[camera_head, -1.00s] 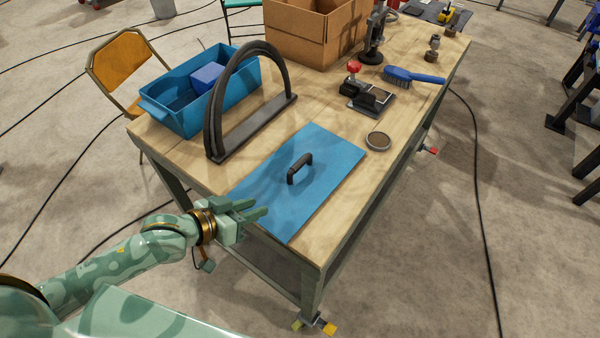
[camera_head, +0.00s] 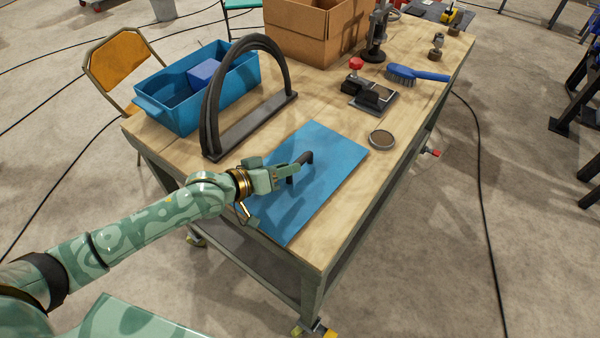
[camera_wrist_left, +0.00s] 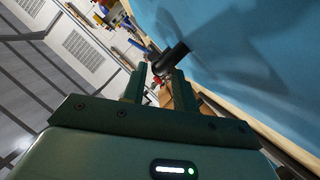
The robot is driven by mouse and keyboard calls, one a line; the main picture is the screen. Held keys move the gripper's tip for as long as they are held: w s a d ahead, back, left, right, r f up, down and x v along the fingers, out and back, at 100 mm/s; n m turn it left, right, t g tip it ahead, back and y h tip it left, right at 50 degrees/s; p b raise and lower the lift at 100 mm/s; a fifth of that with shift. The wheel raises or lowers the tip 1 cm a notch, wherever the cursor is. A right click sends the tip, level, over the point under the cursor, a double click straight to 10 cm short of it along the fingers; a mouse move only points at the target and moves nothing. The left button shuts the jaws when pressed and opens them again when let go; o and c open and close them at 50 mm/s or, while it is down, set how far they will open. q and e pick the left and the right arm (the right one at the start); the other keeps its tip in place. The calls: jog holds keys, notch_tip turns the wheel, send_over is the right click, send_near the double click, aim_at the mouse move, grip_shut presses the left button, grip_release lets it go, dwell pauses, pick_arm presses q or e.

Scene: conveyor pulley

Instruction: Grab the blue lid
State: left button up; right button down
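The blue lid (camera_head: 325,175) lies flat on the wooden table near its front end. A black bar handle (camera_head: 306,157) stands up from its middle. My left gripper (camera_head: 289,172) is over the lid, with its fingertips at the handle and hiding part of it. In the left wrist view the fingers (camera_wrist_left: 160,73) are apart with a gap between them, and the handle (camera_wrist_left: 171,57) shows just past their tips. I cannot tell whether they touch it. My right gripper is in neither view.
A blue bin (camera_head: 180,112) with a blue block and a black arched belt (camera_head: 207,112) stand left of the lid. A round tin (camera_head: 382,139), a clamp fixture (camera_head: 372,95), a brush (camera_head: 417,75) and a cardboard box (camera_head: 310,35) are farther back.

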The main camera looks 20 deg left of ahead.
pick_arm(q)
jog(key=b+x, duration=0.1)
jog(key=x, duration=0.3)
jog(key=shift+c, duration=0.7)
grip_shut()
jog(key=shift+r, duration=0.1)
